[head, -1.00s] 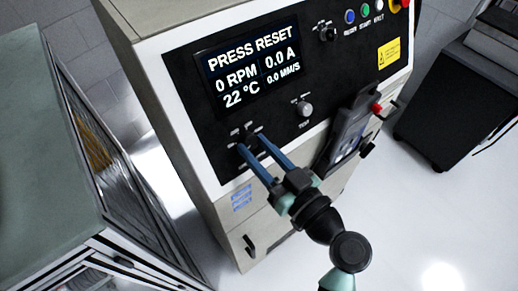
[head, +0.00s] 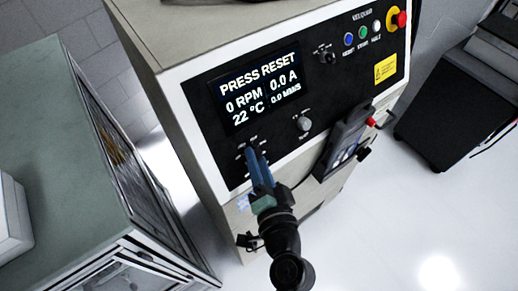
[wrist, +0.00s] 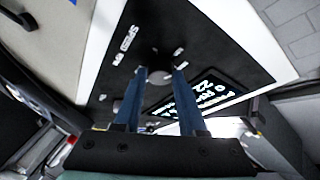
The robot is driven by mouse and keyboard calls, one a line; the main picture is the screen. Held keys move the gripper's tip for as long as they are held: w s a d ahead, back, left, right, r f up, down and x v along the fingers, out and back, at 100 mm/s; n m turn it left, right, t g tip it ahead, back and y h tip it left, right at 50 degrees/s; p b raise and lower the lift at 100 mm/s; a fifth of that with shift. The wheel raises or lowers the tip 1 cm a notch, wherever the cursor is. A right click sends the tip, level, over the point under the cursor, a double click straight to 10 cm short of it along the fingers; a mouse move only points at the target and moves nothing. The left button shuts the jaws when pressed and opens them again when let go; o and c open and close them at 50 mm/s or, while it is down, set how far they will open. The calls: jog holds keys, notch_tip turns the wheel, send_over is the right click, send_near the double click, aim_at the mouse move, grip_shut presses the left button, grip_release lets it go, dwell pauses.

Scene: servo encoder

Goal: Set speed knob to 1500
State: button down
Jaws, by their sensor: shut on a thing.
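The speed knob (wrist: 158,77) is a small round grey knob on the black panel, with the SPEED label beside it in the wrist view. My gripper (wrist: 161,73) has its two blue fingers on either side of this knob and is shut on it. In the head view, my gripper (head: 253,152) reaches the lower left of the panel, and its fingers hide the knob. The knob's pointer cannot be made out. The display (head: 259,88) reads PRESS RESET, 0 RPM, 0.0 A, 22 °C and 0.0 MM/S.
The temp knob (head: 304,123) is right of my gripper. A handheld unit (head: 345,143) hangs farther right. Blue (head: 348,39), green (head: 363,33) and white (head: 376,27) buttons and a red emergency stop (head: 402,19) sit at the top right. A cabinet (head: 75,170) stands left.

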jog(key=m+g+h+p, duration=0.1)
jog(key=m+p, duration=0.1)
jog(key=m, duration=0.2)
jog(key=r+m+g+p, duration=0.1)
jog(key=m+g+p, duration=0.1)
jog(key=m+p, duration=0.1)
jog(key=m+g+h+p, duration=0.1)
jog(key=m+p, duration=0.1)
jog(key=m, duration=0.2)
jog(key=shift+w+a+r+m+h, duration=0.2)
jog(key=shift+m+h, duration=0.1)
jog(key=shift+m, duration=0.1)
jog(key=m+g, duration=0.1)
jog(key=m, duration=0.1)
jog(key=m+g, duration=0.2)
jog(key=shift+w+r+m+y, duration=0.1)
jog(key=shift+w+m+y, duration=0.05)
jog(key=shift+m+y, duration=0.2)
jog(key=shift+d, duration=0.1)
jog(key=shift+c, duration=2.4)
grip_release()
